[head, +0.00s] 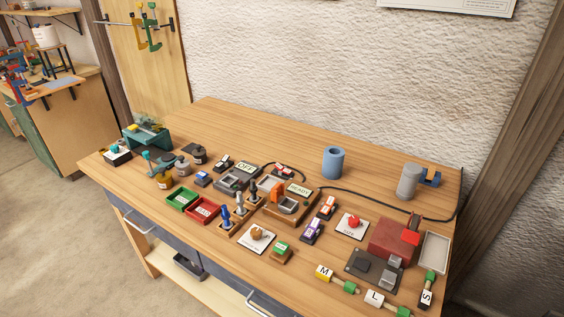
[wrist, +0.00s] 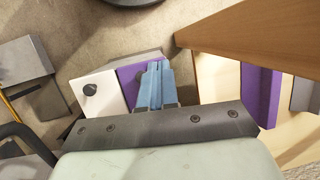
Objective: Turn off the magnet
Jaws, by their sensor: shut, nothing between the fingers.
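I cannot tell for sure which thing is the magnet. On the bench in the head view, a grey device has a sign reading OFF (head: 245,167). A wooden-based device beside it has a sign reading READY (head: 298,190). A white plate with a red button (head: 353,222) lies to the right. A dark red block (head: 390,238) with a brighter red part stands beyond that plate. A white plate with a brown knob (head: 256,234) is near the front edge. My gripper (wrist: 154,66) shows only in the wrist view, its blue fingers shut and empty, away from these bench things.
A blue cup (head: 333,162) and grey cylinder (head: 409,181) stand there. A black cable (head: 375,199) runs across to the right edge. Green (head: 181,199) and red (head: 203,210) trays sit at front left.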

